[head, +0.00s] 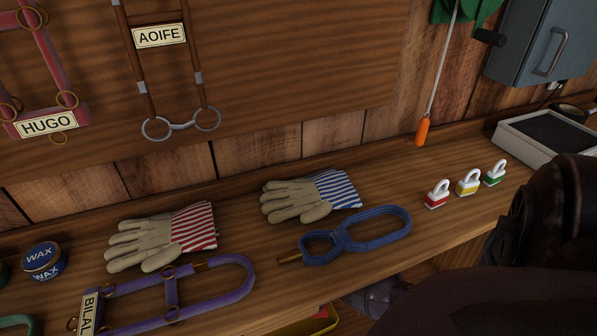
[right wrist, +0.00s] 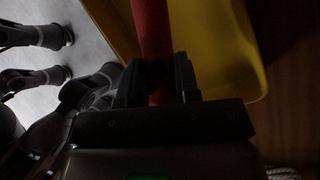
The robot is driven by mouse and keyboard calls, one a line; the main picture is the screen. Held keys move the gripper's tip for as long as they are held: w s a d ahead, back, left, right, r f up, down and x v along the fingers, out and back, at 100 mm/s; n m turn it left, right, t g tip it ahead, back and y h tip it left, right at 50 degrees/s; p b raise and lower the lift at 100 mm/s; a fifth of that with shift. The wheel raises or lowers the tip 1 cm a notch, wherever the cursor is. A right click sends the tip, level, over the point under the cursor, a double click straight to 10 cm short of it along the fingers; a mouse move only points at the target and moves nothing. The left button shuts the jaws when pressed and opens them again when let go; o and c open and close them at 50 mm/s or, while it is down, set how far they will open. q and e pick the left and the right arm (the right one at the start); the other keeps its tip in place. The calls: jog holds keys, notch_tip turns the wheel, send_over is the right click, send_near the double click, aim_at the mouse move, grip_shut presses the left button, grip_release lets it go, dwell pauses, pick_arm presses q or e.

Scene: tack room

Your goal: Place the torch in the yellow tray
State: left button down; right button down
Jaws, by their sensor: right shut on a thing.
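My right gripper (right wrist: 156,85) is shut on a long red cylinder (right wrist: 151,35), which I take to be the torch; its far end runs out of the top of the right wrist view. The yellow tray (right wrist: 222,45) is behind and beside the torch there, its curved edge to the right. I cannot tell whether the torch touches it. In the head view, only a sliver of the yellow tray (head: 300,329) shows at the bottom edge, below the bench, with a bit of red beside it. My left gripper is not in view.
An orange pull (head: 422,131) hangs above. My dark arm covers the lower right.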

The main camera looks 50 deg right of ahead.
jog(key=f+b, duration=0.1)
jog(key=f, duration=0.2)
jog(key=shift+s+b, duration=0.2)
jog(key=shift+b, duration=0.15)
notch_tip(320, 180, down, 2)
jog(key=shift+w+f+b, duration=0.1)
jog(key=shift+b, duration=0.55)
jog(key=shift+w+d, duration=0.1)
jog(key=shift+w, duration=0.1)
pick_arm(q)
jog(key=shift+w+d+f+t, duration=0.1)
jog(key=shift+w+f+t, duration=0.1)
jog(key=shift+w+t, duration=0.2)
pick_arm(e)
jog(key=shift+w+r, duration=0.2)
jog(key=shift+w, duration=0.05)
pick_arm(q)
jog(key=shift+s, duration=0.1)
pick_arm(e)
jog(key=shift+f, duration=0.2)
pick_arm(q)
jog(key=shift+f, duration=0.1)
pick_arm(e)
jog(key=c, duration=0.8)
grip_release()
jog(key=shift+c, duration=0.2)
jog(key=shift+r, duration=0.15)
